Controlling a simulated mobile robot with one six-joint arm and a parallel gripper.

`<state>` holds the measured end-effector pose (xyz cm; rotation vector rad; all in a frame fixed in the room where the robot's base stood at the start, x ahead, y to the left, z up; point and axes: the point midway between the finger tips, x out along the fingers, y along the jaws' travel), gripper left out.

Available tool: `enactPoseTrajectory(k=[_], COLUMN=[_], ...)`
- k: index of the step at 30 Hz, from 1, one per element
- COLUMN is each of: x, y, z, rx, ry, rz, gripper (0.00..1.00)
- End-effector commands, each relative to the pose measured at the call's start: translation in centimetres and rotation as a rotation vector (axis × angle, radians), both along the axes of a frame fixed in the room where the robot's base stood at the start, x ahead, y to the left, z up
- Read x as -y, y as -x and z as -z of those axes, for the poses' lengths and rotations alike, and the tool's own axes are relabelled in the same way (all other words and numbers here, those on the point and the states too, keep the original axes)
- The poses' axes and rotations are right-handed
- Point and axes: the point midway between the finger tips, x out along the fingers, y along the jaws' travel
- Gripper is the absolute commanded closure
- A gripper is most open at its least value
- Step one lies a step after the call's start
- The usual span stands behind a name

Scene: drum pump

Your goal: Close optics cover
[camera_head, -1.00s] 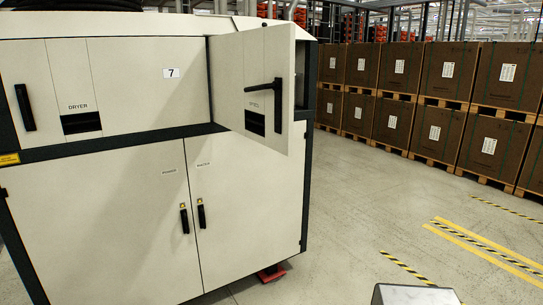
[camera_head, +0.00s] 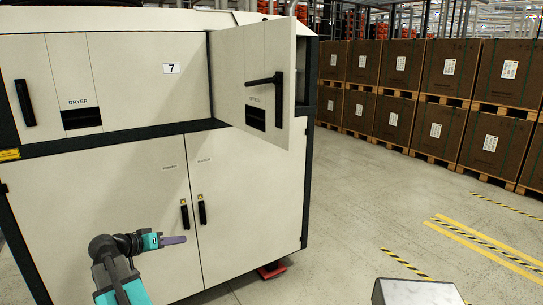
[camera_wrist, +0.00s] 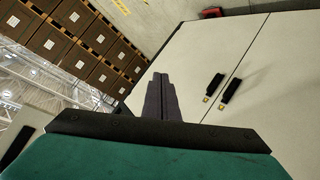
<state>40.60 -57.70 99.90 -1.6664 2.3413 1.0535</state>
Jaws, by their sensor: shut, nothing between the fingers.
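The optics cover (camera_head: 250,85) is the cream door at the upper right of the cabinet in the head view. It stands swung open toward the camera, hinged at its left side, with a black lever handle (camera_head: 278,98) and a dark recess below the label. My gripper (camera_head: 184,240) is in front of the lower cabinet doors, low and left of the cover, pointing right. In the wrist view its dark fingers (camera_wrist: 159,98) are together and empty. The cover is not clearly recognisable in the wrist view.
The lower doors (camera_head: 240,215) are closed, with two black handles (camera_head: 202,212) near their seam. The dryer panel (camera_head: 120,90) is closed at upper left. Stacked brown boxes (camera_head: 395,120) on pallets stand at right. The floor (camera_head: 360,200) between is clear.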

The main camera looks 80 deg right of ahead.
Motion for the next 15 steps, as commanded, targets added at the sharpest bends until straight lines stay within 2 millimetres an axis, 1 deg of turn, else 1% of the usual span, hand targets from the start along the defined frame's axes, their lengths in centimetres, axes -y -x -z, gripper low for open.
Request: enactPoseTrajectory(k=[1, 2, 3, 5, 6, 8, 9, 10, 11, 12, 15], x=[1.3, 1.9, 2.7, 3.8, 4.4, 5.2, 5.6, 5.9, 6.2, 6.5, 6.9], y=[1.3, 2.0, 3.0, 4.6, 5.7, 7.5, 8.7, 9.6, 10.5, 11.8, 14.7], z=[-2.4, -3.7, -5.4, -8.0, -9.8, -12.5, -14.3, -15.6, -16.9, -18.6, -22.6], rx=[0.02, 0.03, 0.044, 0.064, 0.077, 0.095, 0.106, 0.115, 0.123, 0.133, 0.156], ry=[0.051, 0.08, 0.12, 0.179, 0.22, 0.282, 0.323, 0.355, 0.385, 0.427, 0.522], rz=[0.039, 0.059, 0.087, 0.129, 0.156, 0.199, 0.225, 0.247, 0.267, 0.294, 0.355], gripper=[1.0, 1.0, 1.0, 1.0, 1.0, 1.0, 1.0, 1.0, 1.0, 1.0, 1.0])
